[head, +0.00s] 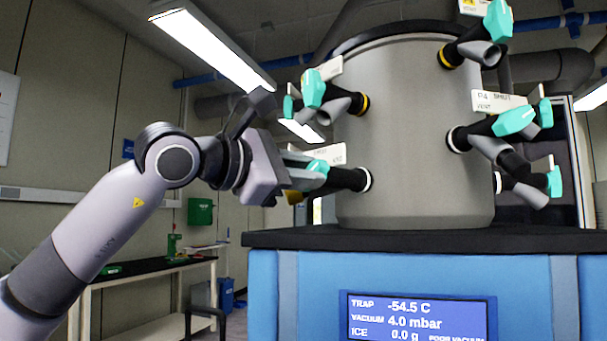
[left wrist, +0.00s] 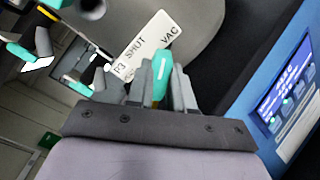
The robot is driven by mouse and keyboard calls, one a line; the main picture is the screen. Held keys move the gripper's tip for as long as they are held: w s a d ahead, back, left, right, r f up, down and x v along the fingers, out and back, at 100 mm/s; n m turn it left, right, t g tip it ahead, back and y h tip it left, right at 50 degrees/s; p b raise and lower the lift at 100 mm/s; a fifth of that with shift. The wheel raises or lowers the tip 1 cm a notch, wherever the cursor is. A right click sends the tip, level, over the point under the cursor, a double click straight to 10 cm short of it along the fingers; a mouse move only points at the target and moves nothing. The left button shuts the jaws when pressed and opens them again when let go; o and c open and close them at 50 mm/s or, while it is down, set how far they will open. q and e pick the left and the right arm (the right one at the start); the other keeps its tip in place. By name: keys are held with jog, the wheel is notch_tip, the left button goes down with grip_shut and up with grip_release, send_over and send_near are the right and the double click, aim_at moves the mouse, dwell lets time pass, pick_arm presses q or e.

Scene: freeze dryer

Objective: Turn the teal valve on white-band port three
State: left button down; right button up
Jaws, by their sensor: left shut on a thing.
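The teal valve (left wrist: 160,75) on port three sits between the fingers of my left gripper (left wrist: 163,88), which is shut on it. In the head view the same teal valve (head: 317,166) shows just past the fingertips of my left gripper (head: 303,173). Its black port (head: 347,179) has a white band (head: 367,180) where it meets the grey drum (head: 415,130). A white label (left wrist: 146,47) beside the valve reads P3, SHUT and VAC. The handle lies partly hidden by the fingers. My right gripper is not in view.
Other ports with teal valves stick out of the drum, one at upper left (head: 313,88) with a yellow band and one at right (head: 515,120). A blue cabinet (head: 270,290) with a display (head: 417,316) stands below. A side bench (head: 150,267) stands at left.

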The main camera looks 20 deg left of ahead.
pick_arm(q)
jog(key=n+b, duration=0.1)
jog(key=n, duration=0.3)
jog(key=shift+f+b, duration=0.1)
jog(key=shift+b, duration=0.3)
jog(key=n+b, duration=0.1)
jog(key=n, duration=0.1)
jog(key=shift+a+n, duration=0.1)
jog(key=shift+n, duration=0.2)
jog(key=n, duration=0.3)
jog(key=shift+b, duration=0.4)
jog(key=shift+n, duration=0.6)
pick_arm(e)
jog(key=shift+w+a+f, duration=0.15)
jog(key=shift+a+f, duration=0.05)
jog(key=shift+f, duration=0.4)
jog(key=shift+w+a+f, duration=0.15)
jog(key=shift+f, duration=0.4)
pick_arm(q)
jog(key=shift+w+r, duration=0.1)
jog(key=shift+r, duration=0.1)
jog(key=c, duration=1)
grip_release()
jog(key=shift+a, duration=0.1)
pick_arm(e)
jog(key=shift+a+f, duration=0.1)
